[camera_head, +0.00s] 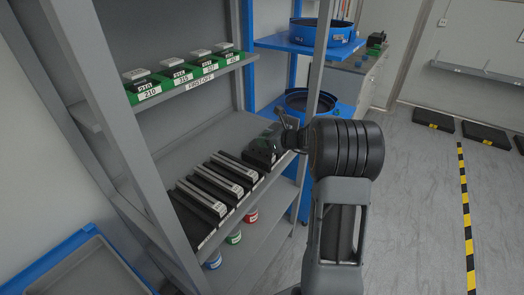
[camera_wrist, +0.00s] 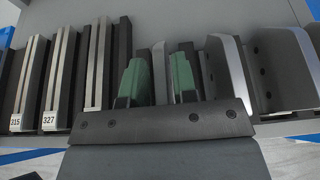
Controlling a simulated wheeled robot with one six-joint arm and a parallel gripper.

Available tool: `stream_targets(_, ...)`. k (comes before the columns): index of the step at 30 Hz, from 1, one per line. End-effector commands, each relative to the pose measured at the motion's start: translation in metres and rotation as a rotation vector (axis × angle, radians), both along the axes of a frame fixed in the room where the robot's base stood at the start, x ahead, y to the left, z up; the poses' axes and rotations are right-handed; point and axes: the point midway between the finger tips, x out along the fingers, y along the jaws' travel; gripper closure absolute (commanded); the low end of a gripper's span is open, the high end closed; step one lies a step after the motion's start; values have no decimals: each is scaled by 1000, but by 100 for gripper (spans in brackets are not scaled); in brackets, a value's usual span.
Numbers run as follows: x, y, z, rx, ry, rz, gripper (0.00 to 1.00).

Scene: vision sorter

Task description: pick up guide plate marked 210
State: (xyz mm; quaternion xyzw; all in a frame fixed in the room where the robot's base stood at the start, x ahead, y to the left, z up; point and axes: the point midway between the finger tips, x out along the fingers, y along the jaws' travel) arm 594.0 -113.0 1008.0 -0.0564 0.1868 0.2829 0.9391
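My gripper (camera_wrist: 159,80) has two green fingers set apart, with a thin silver plate edge (camera_wrist: 159,72) between them; contact is not clear. The label of that plate is hidden behind my gripper's body. To the left stand silver and black guide plates marked 327 (camera_wrist: 62,75) and 315 (camera_wrist: 30,80). In the head view my gripper (camera_head: 268,142) is at the far end of the row of guide plates (camera_head: 218,180) on the middle shelf. A green label reading 210 (camera_head: 146,94) is at the near end of the upper shelf, under a small plate sample.
The upper shelf (camera_head: 205,82) overhangs the row. Grey, curved-edged holders (camera_wrist: 232,75) stand close right of my gripper. Coloured cans (camera_head: 233,237) are on the lower shelf, and a blue-rimmed tray (camera_head: 75,245) is at lower left. Open floor (camera_head: 420,200) lies to the right.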

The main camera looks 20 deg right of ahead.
Motion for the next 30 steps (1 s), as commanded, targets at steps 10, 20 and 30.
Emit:
stream_targets(10, 0, 0, 0, 0, 0, 0, 100)
stream_targets(20, 0, 0, 0, 0, 0, -1, 100)
stream_targets(30, 0, 0, 4, -1, -3, 0, 100)
